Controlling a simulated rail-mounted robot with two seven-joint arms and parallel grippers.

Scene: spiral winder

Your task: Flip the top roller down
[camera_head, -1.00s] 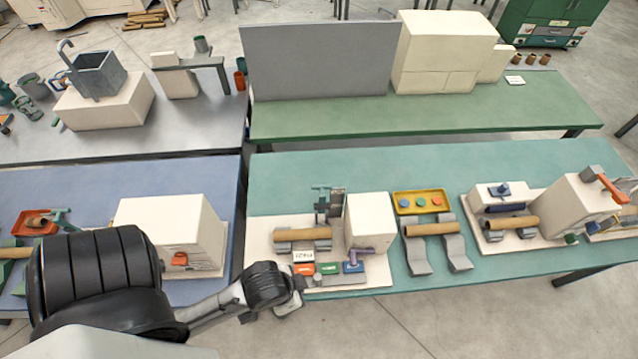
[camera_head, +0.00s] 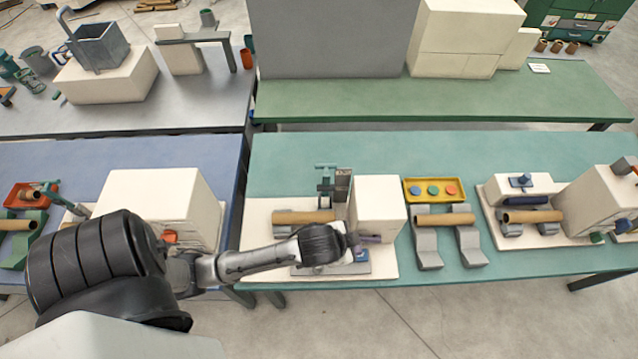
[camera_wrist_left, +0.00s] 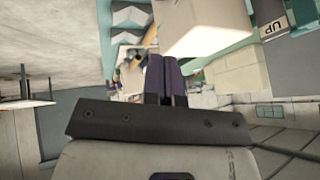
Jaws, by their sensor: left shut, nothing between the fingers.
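The winder (camera_head: 270,203) on the teal table has a cream base, a cardboard tube (camera_head: 303,217) lying across it and a white box (camera_head: 378,208) on its right. A grey-green upright part (camera_head: 326,183) stands behind the tube; I cannot tell if it is the top roller. My forearm hides the labels and buttons at the winder's front. My right gripper is out of view.
A yellow tray (camera_head: 434,190) with coloured discs and two grey curved stands (camera_head: 427,248) are to the right of the box. Another machine (camera_head: 520,195) with a tube stands farther right. The teal table behind the winder (camera_head: 290,160) is clear.

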